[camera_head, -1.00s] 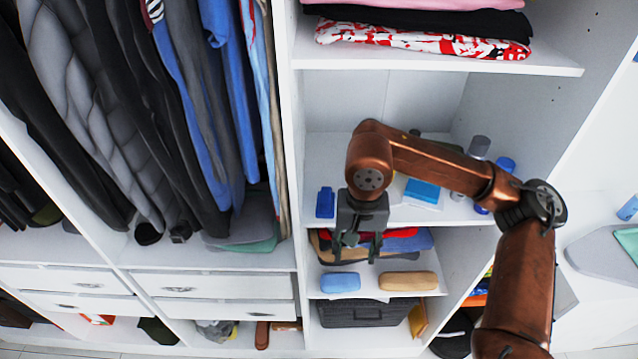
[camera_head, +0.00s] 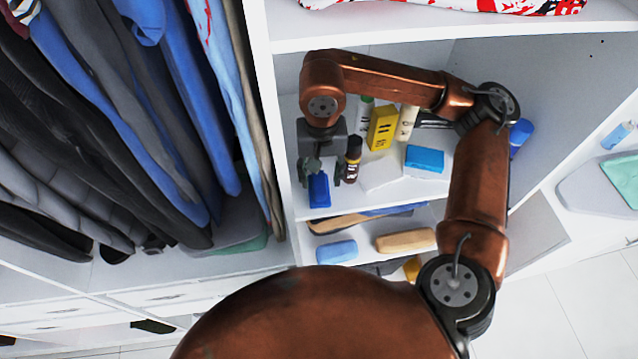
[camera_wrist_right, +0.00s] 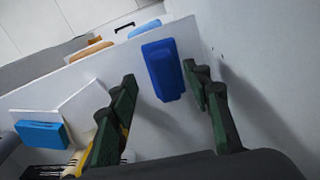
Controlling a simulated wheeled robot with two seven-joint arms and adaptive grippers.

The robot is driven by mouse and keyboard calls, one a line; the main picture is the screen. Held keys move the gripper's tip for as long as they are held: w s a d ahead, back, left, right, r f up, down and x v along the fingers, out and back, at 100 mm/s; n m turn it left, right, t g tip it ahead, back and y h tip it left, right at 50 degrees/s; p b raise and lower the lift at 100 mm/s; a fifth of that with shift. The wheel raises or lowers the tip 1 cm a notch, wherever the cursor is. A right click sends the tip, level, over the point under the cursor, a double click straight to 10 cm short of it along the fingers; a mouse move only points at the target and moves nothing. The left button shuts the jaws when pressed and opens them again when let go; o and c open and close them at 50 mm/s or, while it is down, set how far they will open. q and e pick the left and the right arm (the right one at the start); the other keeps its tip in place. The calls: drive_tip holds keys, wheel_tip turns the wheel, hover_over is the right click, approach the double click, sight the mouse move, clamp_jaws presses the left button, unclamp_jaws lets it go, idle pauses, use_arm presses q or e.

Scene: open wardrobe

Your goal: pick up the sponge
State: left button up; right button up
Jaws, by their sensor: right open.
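A dark blue block-like object (camera_head: 319,190) with a narrower end stands on the middle shelf (camera_head: 395,197), near the left wall. A bright blue block (camera_head: 425,158) lies farther right; it shows at lower left in the right wrist view (camera_wrist_right: 42,134). I cannot tell for sure which blue thing is the sponge. My right gripper (camera_head: 325,172) is open, its fingers over the dark blue object. In the right wrist view the dark blue object (camera_wrist_right: 162,70) appears between the finger lines, with space visible on both sides. Contact is not visible. My left gripper is out of view.
A dark bottle (camera_head: 352,160) stands close right of my right gripper. A yellow box (camera_head: 382,127) is behind it. A light blue object (camera_head: 337,251) and a tan one (camera_head: 405,241) lie on the shelf below. Hanging clothes (camera_head: 110,120) fill the left compartment.

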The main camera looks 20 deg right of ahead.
sight(319, 184)
drive_tip(key=f, duration=0.1)
drive_tip(key=w+f+p, duration=0.1)
drive_tip(key=w+f, duration=0.1)
drive_tip(key=f, duration=0.1)
drive_tip(key=shift+p, duration=0.3)
drive_tip(key=shift+s+d+f, duration=0.1)
drive_tip(key=shift+s+f, duration=0.2)
drive_tip(key=shift+f, duration=0.35)
drive_tip(key=shift+s, duration=0.1)
drive_tip(key=shift+w+f, duration=0.1)
drive_tip(key=shift+w, duration=0.1)
drive_tip(key=shift+s, duration=0.1)
drive_tip(key=c, duration=0.5)
drive_tip(key=shift+c, duration=0.9)
drive_tip(key=c, duration=0.5)
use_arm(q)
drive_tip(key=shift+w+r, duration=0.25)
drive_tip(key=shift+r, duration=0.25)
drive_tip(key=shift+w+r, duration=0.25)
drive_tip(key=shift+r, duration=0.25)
use_arm(e)
clamp_jaws()
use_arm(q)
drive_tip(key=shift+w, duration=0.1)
